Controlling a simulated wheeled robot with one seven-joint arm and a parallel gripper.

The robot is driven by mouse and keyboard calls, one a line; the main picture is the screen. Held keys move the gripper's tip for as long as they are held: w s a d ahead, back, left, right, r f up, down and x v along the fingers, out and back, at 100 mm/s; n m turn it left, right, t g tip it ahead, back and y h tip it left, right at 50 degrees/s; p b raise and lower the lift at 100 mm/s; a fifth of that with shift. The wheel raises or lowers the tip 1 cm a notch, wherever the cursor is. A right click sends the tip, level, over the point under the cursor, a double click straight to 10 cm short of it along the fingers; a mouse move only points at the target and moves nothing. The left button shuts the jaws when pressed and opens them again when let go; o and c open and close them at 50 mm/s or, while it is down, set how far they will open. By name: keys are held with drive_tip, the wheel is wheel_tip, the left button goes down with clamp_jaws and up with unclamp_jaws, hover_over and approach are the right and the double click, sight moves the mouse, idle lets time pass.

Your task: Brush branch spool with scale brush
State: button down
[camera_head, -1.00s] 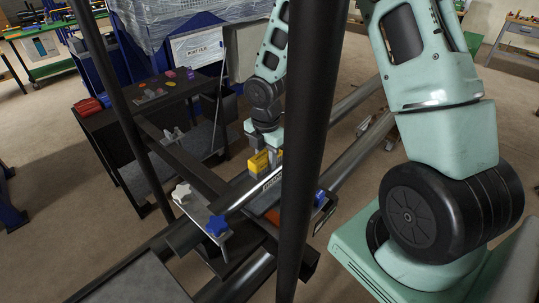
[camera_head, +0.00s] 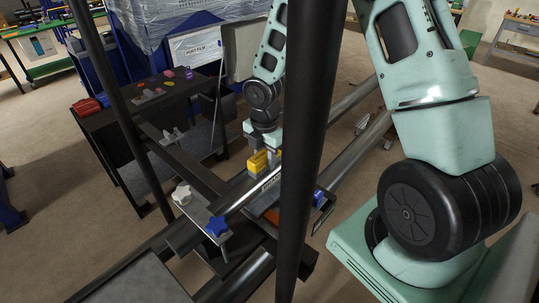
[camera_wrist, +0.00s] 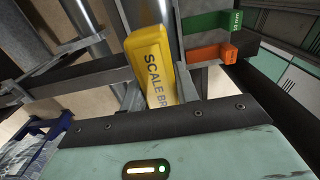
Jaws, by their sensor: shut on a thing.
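The yellow scale brush (camera_head: 258,163) is in my gripper (camera_head: 262,147), low over the pipe stands in the head view. In the wrist view the brush (camera_wrist: 150,58) is a yellow block with "SCALE BR" readable, tilted, its lower end hidden behind the gripper edge. My gripper is shut on it. A dark post hides the spool's right part.
Dark upright posts (camera_head: 311,110) cross the view. In the wrist view, green (camera_wrist: 215,24) and orange (camera_wrist: 212,55) blocks sit right of the brush.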

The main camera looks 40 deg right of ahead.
drive_tip(key=shift+w+d+f+p, duration=0.1)
drive_tip(key=shift+d+p, duration=0.2)
drive_tip(key=shift+d, duration=0.35)
drive_tip(key=shift+w+d+f+p, duration=0.1)
drive_tip(key=shift+d+p, duration=0.15)
drive_tip(key=shift+d, duration=0.4)
drive_tip(key=shift+r, duration=0.1)
drive_tip(key=shift+r+p, duration=1.05)
drive_tip(key=shift+p, duration=0.05)
